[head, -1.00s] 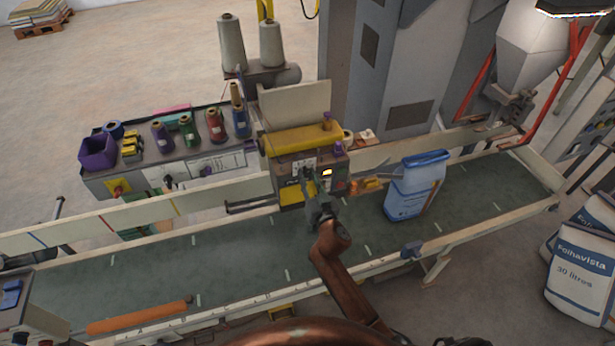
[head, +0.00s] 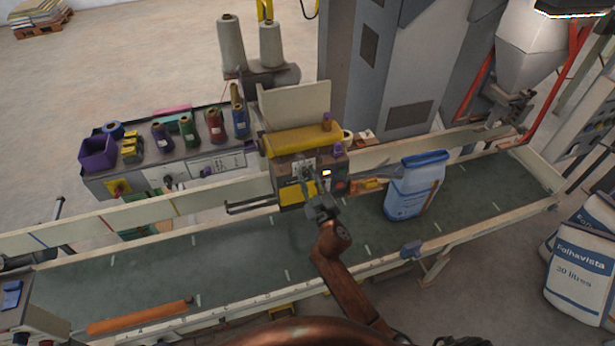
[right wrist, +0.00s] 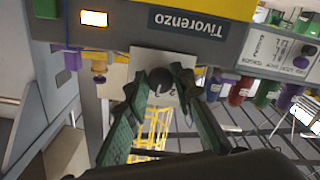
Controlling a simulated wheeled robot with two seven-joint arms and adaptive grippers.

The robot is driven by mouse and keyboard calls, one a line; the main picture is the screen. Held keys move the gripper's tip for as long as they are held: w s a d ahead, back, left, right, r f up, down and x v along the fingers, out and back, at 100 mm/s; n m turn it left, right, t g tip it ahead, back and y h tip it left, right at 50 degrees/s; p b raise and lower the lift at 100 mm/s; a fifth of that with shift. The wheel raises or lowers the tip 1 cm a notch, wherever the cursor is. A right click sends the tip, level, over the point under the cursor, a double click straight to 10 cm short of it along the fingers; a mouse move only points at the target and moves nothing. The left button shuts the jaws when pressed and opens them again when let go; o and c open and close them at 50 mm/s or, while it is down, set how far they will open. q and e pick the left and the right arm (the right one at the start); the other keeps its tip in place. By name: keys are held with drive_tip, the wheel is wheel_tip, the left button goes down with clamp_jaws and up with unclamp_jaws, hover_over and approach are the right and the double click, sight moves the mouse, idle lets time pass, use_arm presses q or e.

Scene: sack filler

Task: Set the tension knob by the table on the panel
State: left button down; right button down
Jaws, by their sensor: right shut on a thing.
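The sewing machine head (head: 305,140) with its yellow cover stands behind the belt, and its grey front panel faces me. My right gripper (head: 306,178) reaches up to this panel and hides the knob in the head view. In the right wrist view the dark round tension knob (right wrist: 160,80) sits in front of a white plate (right wrist: 150,62). The fingertips of my right gripper (right wrist: 160,84) are shut on the knob from both sides. The scale marks on the plate are mostly hidden. A printed white card (right wrist: 270,45), too small to read, shows to the right. My left gripper is out of view.
A blue and white sack (head: 412,187) stands on the green belt (head: 250,245), right of my arm. Several coloured thread spools (head: 188,128) stand on the grey bench at left.

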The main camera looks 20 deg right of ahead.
drive_tip(key=shift+n, duration=0.6)
drive_tip(key=c, duration=1.7)
unclamp_jaws()
drive_tip(key=shift+o, duration=0.2)
drive_tip(key=shift+s, duration=0.15)
drive_tip(key=s, duration=1.1)
drive_tip(key=shift+s+d, duration=0.2)
drive_tip(key=shift+s, duration=0.2)
